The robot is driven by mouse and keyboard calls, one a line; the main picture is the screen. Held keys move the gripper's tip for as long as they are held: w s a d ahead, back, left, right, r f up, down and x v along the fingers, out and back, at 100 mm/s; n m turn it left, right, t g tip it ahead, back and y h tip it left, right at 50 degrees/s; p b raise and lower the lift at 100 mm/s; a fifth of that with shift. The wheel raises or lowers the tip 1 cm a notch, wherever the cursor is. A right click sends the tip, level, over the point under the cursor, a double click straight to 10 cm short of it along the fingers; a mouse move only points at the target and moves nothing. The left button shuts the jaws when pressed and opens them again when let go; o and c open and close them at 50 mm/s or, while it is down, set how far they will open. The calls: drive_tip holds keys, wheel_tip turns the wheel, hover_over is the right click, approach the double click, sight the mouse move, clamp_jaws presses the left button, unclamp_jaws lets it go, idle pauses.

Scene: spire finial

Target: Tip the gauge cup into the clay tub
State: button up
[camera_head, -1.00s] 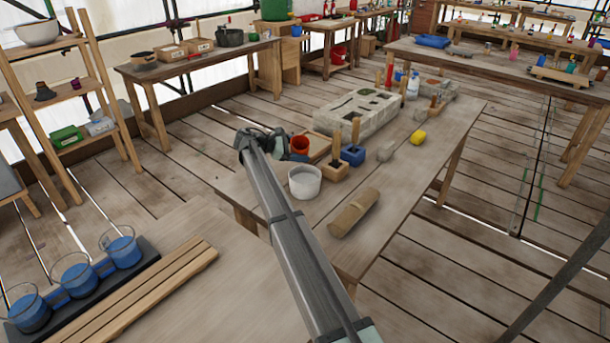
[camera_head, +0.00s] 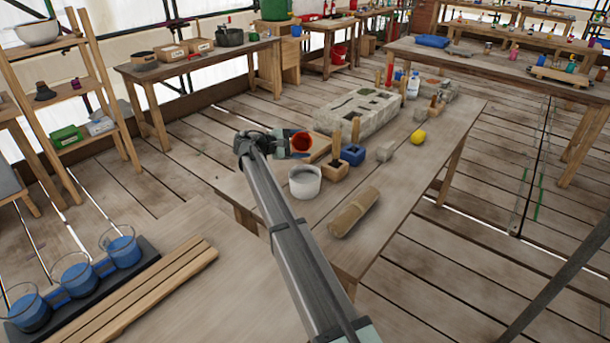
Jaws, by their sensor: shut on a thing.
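A red cup (camera_head: 301,143), which I take to be the gauge cup, is held at the end of my gripper (camera_head: 284,143). It is raised near the back left of the work table and tilted, with its open mouth turned toward the camera. The fingers are partly hidden by the cup and wrist. A white round tub (camera_head: 305,187), which looks like the clay tub, stands upright on the table, in front of the cup and lower in the picture. Its inside looks greyish. The cup is apart from the tub, not over its mouth.
Wooden blocks with upright handled tools (camera_head: 335,168) and a blue block (camera_head: 352,155) stand right of the tub. A brown roll (camera_head: 354,212) lies in front. A stone slab (camera_head: 358,113), grey lump (camera_head: 385,152) and yellow ball (camera_head: 418,137) are further right.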

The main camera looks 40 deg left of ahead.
drive_tip(key=shift+f+m, duration=0.3)
drive_tip(key=shift+m, duration=0.3)
drive_tip(key=shift+r+m+t, duration=0.35)
drive_tip(key=shift+m+t, duration=0.25)
idle(0.9)
drive_tip(key=shift+s+d+f+m+t+y, duration=0.15)
drive_tip(key=shift+f+m+t+y, duration=0.2)
drive_tip(key=shift+m, duration=0.45)
idle(0.4)
drive_tip(key=shift+s+d, duration=0.1)
drive_tip(key=shift+d, duration=0.1)
drive_tip(key=shift+s+d+r+m, duration=0.2)
drive_tip(key=shift+s+m, duration=0.05)
drive_tip(key=shift+m, duration=0.15)
drive_tip(key=shift+s+d+t, duration=0.1)
drive_tip(key=shift+d+t, duration=0.05)
drive_tip(key=shift+t, duration=0.1)
drive_tip(key=shift+s+d+r, duration=0.1)
drive_tip(key=shift+d+r+m, duration=0.1)
drive_tip(key=shift+r+m, duration=0.05)
drive_tip(key=shift+m, duration=0.45)
drive_tip(key=shift+s+r+m+t, duration=0.1)
drive_tip(key=shift+s+m+t, duration=0.05)
drive_tip(key=shift+m+t, duration=0.15)
